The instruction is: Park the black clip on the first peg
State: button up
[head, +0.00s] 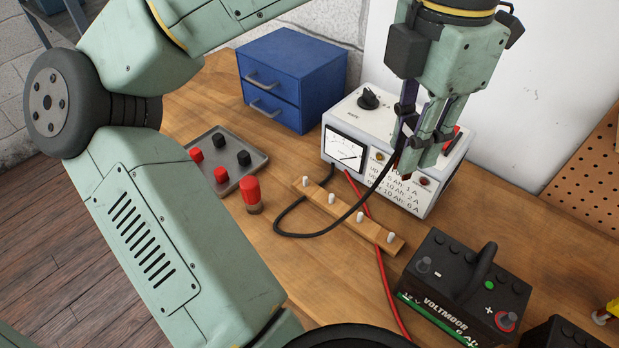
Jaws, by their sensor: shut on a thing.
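My gripper (418,168) points down in front of the charger, well above the bench. It is shut on the black clip, which is mostly hidden by the fingers. The clip's black cable (305,234) rises to the fingers from a loop on the bench and runs back to the charger (352,108). A wooden peg rail (318,207) with several white pegs lies on the bench, below and left of my gripper. Its pegs, such as the one at the far left end (305,182) and the one at the right end (390,237), look bare.
A red cable (382,272) crosses the rail and runs towards the front. A battery (465,285) stands at the right. A blue drawer box (300,78), a grey tray (258,160) with red and black caps, and a red-capped bottle (251,192) stand at the left.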

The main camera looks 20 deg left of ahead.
jog(key=w+a, duration=0.3)
jog(key=a, duration=0.4)
jog(key=w+a, duration=0.4)
jog(key=a, duration=0.4)
jog(key=f+b, duration=0.3)
jog(key=f, duration=0.1)
jog(key=f+b, duration=0.3)
jog(key=f, duration=0.1)
jog(key=f+b, duration=0.3)
jog(key=f, duration=0.1)
jog(key=shift+w+a+f, duration=0.1)
jog(key=shift+a+f, duration=0.2)
jog(key=shift+f, duration=0.1)
jog(key=shift+f+b, duration=0.55)
jog(key=shift+f, duration=0.1)
jog(key=shift+f+b, duration=0.9)
jog(key=shift+f, duration=0.3)
jog(key=o, duration=0.9)
